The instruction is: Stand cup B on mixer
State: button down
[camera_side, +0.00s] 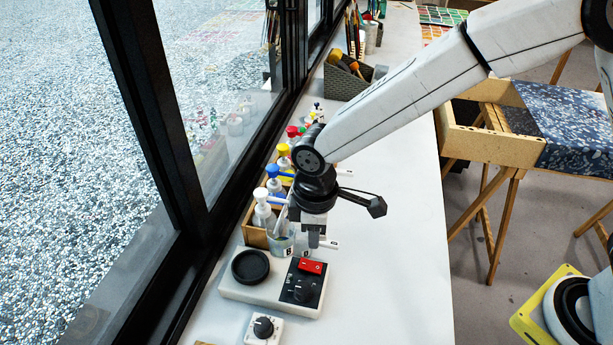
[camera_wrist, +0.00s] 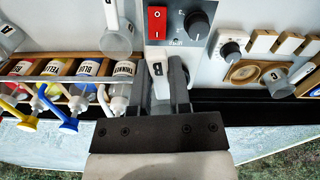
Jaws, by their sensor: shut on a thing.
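My gripper (camera_side: 314,243) points down at the far edge of the mixer and is shut on the pale tab of cup B (camera_wrist: 158,62), whose dark mark shows between the fingers in the wrist view. A greyish cup body (camera_side: 280,244) shows left of the fingers in the side view, close behind the mixer; the fingers hide part of it. Its height above the bench is hard to tell. The mixer (camera_side: 233,292) is a white base with a round black pad (camera_side: 251,266) on the left and a dark panel with a red switch (camera_side: 311,267) and a knob.
Pump bottles (camera_side: 264,208) stand in a wooden rack along the window, just behind the gripper. Another pale cup (camera_wrist: 116,38) lies left of the fingers in the wrist view, and a grey cup (camera_wrist: 275,80) at right. A white knob box (camera_side: 264,330) stands before the mixer.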

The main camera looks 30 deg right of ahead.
aim_at(279, 251)
jog(key=shift+a+f+n, duration=0.15)
jog(key=shift+a+f, duration=0.1)
jog(key=shift+a, duration=0.3)
jog(key=shift+a+f+n, duration=0.15)
jog(key=shift+a+f, duration=0.05)
jog(key=shift+a, duration=0.3)
jog(key=shift+w+a, duration=0.15)
jog(key=shift+w+a+f, duration=0.35)
jog(key=shift+w+a, duration=0.45)
jog(key=shift+a, duration=0.05)
jog(key=shift+w+a+f, duration=0.3)
jog(key=shift+w+a, duration=0.5)
jog(key=shift+d+f, duration=0.1)
jog(key=shift+f, duration=1.15)
jog(key=shift+f, duration=0.4)
jog(key=shift+c, duration=2.4)
grip_release()
